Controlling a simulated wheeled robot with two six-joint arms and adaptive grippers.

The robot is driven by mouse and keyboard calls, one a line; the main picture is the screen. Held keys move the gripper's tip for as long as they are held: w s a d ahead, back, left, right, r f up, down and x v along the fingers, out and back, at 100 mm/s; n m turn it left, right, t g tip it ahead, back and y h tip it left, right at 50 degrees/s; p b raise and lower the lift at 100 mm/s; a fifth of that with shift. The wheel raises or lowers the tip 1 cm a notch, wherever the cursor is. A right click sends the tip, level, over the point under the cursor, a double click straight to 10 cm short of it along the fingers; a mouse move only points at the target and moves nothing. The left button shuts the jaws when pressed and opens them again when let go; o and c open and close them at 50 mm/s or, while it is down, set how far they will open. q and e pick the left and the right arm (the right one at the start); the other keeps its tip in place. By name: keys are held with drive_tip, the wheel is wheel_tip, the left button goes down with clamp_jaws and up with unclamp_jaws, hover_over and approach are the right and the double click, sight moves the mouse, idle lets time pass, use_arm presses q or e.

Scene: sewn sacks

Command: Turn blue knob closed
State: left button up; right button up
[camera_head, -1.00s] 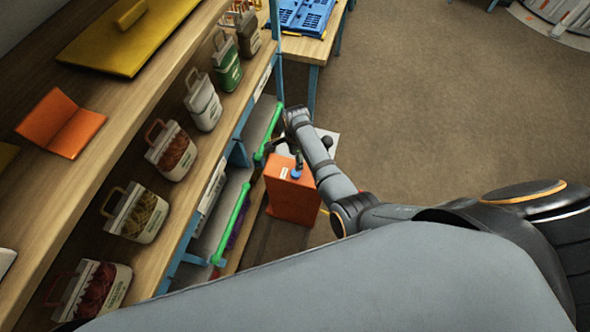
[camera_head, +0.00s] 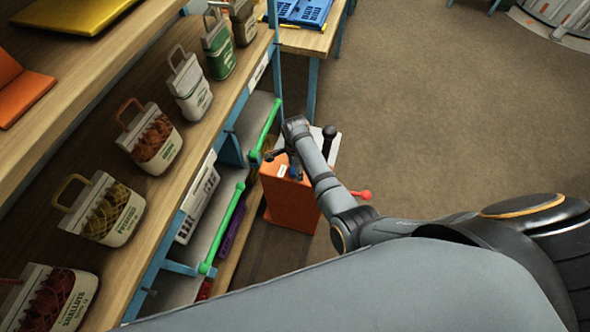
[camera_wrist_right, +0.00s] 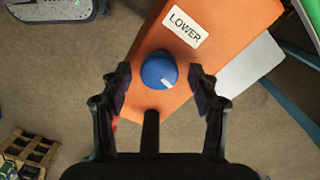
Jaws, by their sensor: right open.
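The blue knob (camera_wrist_right: 159,70) sits on the top face of the orange box (camera_wrist_right: 215,12). In the right wrist view it lies between the tips of my right gripper (camera_wrist_right: 160,88), whose fingers are apart on both sides of it. A small white mark shows on the knob. A "LOWER" label (camera_wrist_right: 185,27) is beside it. In the head view the orange box (camera_head: 290,200) stands low by the shelf, with my right gripper (camera_head: 283,155) at its top. The knob (camera_head: 294,173) is partly hidden by my arm there. My left gripper is not seen.
A shelf with several labelled sacks (camera_head: 152,138) runs along the left. Green bars (camera_head: 230,222) edge its lower level. A black-topped lever (camera_head: 329,133) and a red handle (camera_head: 362,195) are near the box. A table (camera_head: 312,40) stands behind. Floor at right is clear.

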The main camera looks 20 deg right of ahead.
drive_tip(key=shift+c, duration=0.2)
drive_tip(key=c, duration=1.1)
